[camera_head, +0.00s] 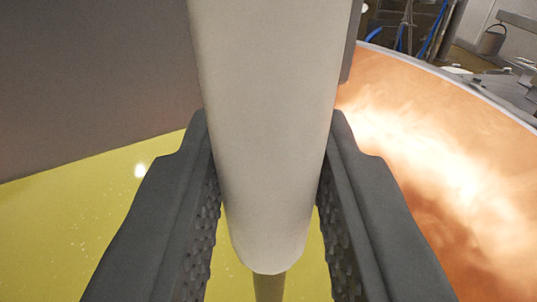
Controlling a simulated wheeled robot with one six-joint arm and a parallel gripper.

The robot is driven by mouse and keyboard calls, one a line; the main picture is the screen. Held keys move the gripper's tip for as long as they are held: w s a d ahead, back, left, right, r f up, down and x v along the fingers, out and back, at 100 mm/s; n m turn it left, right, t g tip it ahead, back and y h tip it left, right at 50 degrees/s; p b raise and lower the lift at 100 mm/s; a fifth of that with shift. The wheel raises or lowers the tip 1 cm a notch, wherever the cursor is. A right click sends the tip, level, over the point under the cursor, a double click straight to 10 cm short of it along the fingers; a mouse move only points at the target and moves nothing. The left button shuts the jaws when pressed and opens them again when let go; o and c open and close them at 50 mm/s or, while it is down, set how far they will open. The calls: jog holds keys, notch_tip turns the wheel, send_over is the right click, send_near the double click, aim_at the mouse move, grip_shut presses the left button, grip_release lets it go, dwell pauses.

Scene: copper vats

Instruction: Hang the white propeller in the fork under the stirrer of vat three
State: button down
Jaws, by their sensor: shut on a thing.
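My gripper (268,215) has its two dark grey, ridged jaws on either side of a long white piece, which I take to be the white propeller (268,110). The jaws are shut on it. The white piece runs from the top edge of the picture down to a rounded end between the jaws. A narrow tan rod (269,287) shows just below that end; I cannot tell whether it is joined to it. A copper vat (440,150) fills the right side, its inner wall glowing orange. No number shows on it. I cannot make out the fork or the stirrer.
Yellow liquid with small bubbles (80,235) lies below and to the left. A large flat grey surface (90,70) covers the upper left, close behind the white piece. Past the vat's pale rim at the upper right are a bucket (491,40), blue hoses and metal stands.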

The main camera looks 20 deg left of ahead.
jog(key=shift+s+a+f, duration=0.1)
jog(key=shift+s+f, duration=0.05)
jog(key=shift+f, duration=0.9)
dwell(1.0)
jog(key=c, duration=1.1)
grip_release()
jog(key=v, duration=1.7)
jog(key=s+d+r+m+h, duration=0.1)
jog(key=s+d+r, duration=0.25)
jog(key=d, duration=0.45)
jog(key=s+d+r, duration=0.3)
jog(key=d+r, duration=0.2)
jog(key=d, duration=0.3)
jog(key=s+d+r+m+h, duration=0.1)
jog(key=s+d+r, duration=0.25)
jog(key=d, duration=0.55)
jog(key=s+d+r+m+h, duration=0.1)
jog(key=s+d+h, duration=0.2)
jog(key=s+d, duration=0.4)
jog(key=shift+s+d+r+m+h, duration=0.15)
jog(key=shift+d+r+m+h, duration=0.15)
jog(key=shift+d, duration=0.15)
